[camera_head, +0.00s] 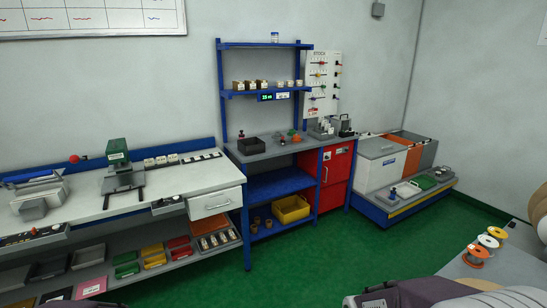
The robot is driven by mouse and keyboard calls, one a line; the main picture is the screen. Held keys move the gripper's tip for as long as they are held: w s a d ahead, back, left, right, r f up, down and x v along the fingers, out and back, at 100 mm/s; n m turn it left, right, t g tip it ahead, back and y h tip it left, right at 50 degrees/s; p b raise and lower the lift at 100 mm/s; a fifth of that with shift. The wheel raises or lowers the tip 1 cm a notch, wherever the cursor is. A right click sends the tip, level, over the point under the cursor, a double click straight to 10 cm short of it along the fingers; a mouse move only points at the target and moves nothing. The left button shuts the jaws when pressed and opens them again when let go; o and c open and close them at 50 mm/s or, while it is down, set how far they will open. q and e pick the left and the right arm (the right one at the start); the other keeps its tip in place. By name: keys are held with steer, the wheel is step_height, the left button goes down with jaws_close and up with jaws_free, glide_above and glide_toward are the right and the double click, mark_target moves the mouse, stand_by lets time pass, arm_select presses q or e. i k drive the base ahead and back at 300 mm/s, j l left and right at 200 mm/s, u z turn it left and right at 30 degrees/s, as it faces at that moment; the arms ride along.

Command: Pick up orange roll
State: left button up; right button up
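Three small rolls lie in a row on a grey surface (518,262) at the right edge of the head view. Neither of my grippers can be made out; only grey rounded parts that look like mine show along the bottom right edge.
A white workbench (120,200) with coloured bins below stands at the left. A blue shelf rack (270,190) with a red cabinet (335,180) is at the middle back. A low grey and blue platform (405,200) stands right of it. Green floor (330,255) is clear in front.

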mark_target(295, 138)
steer(key=i+l+u, duration=0.15)
steer(key=i, duration=0.5)
steer(key=i+l+u, duration=0.1)
steer(key=i, duration=0.55)
steer(key=i+z, duration=0.7)
steer(key=i+j+z, duration=0.3)
steer(key=i+l+z, duration=0.2)
steer(key=i+z, duration=0.2)
steer(key=i, duration=0.25)
steer(key=i+z, duration=0.4)
steer(key=i, duration=0.25)
steer(key=i+j+u, duration=0.1)
steer(key=i+u, duration=0.65)
steer(key=u, duration=0.15)
steer(key=i+l+u, duration=0.2)
steer(key=i+u, duration=0.25)
steer(key=k, duration=0.1)
